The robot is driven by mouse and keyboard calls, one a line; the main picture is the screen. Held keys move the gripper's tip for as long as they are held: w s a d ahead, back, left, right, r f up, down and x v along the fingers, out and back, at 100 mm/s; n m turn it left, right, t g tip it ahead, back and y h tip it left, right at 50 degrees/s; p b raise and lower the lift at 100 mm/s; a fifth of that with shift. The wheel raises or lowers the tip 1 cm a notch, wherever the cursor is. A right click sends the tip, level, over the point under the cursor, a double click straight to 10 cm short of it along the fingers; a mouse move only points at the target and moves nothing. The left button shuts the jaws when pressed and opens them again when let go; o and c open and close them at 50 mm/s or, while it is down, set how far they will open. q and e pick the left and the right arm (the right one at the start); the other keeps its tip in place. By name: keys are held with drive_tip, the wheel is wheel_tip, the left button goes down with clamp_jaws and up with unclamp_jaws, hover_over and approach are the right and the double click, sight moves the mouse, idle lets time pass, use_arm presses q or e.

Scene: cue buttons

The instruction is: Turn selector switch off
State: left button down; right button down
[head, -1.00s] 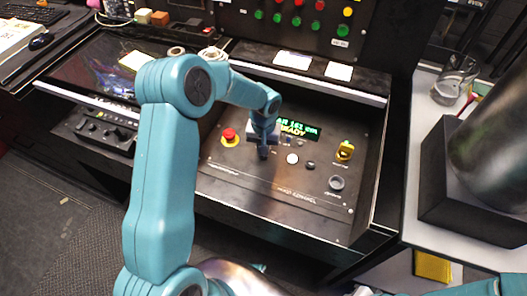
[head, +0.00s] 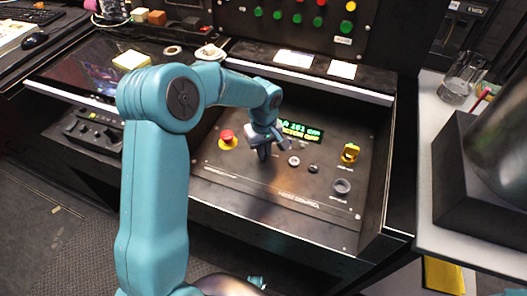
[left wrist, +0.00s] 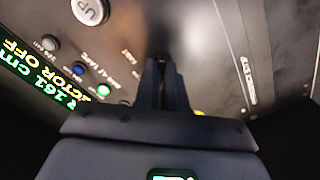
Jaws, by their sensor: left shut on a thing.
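My left gripper (head: 264,151) reaches down to the sloped control panel (head: 240,180). Its fingers also show in the left wrist view (left wrist: 162,65), close together on a small dark knob, the selector switch (left wrist: 161,44). The knob is mostly hidden by the fingers and blurred in shadow. The green and yellow display (head: 300,131) stands just right of the gripper. In the left wrist view the display (left wrist: 42,82) reads "161 cm" and a line ending in "CTOR OFF". My right gripper is not in view.
A red mushroom button (head: 227,136) is left of the gripper. A pale round button (head: 294,161), a yellow switch (head: 349,153) and a grey knob (head: 342,187) are to the right. A raised dark wall (head: 378,170) bounds the panel on the right.

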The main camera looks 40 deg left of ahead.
use_arm(q)
drive_tip(key=shift+a+r, duration=0.1)
idle(0.3)
drive_tip(key=c, duration=1.2)
unclamp_jaws()
wheel_tip(320, 180, up, 16)
drive_tip(key=shift+r+p, duration=0.15)
drive_tip(key=shift+p, duration=0.85)
